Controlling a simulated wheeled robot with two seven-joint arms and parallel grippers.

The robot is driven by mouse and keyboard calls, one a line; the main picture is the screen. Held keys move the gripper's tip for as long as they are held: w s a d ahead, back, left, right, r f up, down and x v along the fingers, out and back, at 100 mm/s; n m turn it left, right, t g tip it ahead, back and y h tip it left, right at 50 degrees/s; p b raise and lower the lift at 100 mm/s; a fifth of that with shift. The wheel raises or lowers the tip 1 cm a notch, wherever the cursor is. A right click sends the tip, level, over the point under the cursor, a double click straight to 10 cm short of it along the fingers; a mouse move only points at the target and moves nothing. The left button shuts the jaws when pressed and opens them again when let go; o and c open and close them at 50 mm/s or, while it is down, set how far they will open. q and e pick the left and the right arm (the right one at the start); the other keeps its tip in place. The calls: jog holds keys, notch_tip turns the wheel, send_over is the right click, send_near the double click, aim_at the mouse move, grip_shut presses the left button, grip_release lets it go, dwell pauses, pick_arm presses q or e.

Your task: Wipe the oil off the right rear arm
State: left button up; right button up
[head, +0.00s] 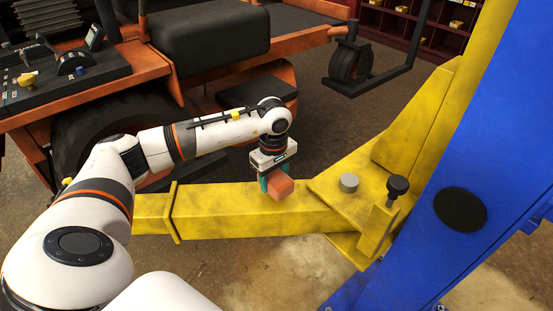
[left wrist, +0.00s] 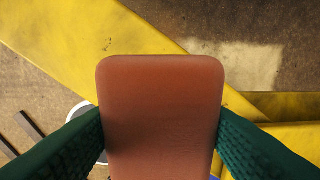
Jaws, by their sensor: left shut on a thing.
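My left gripper (head: 272,181) is shut on an orange-red block-like wiper (head: 281,187). In the left wrist view the wiper (left wrist: 162,115) sits between the two green fingers of the gripper (left wrist: 162,135). The yellow lift arm (head: 225,208) runs across the middle of the head view, with dark smudges on its faces. The wiper is at the arm's upper side, near its middle; whether it touches cannot be told. The arm also shows in the left wrist view (left wrist: 60,35) behind the wiper. I see no distinct oil patch. My right gripper is not in view.
A blue lift post (head: 460,140) stands at the right, joined to the yellow arm. A black knob (head: 397,186) and a grey cap (head: 349,183) stick up near the joint. An orange mower (head: 130,95) stands behind at the left. Bare floor lies in front of the arm.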

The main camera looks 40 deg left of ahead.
pick_arm(q)
notch_tip(320, 180, up, 3)
jog(key=shift+w+d+f+p, duration=0.1)
jog(key=shift+p, duration=0.55)
jog(key=shift+r+p, duration=0.5)
jog(key=shift+r, duration=0.4)
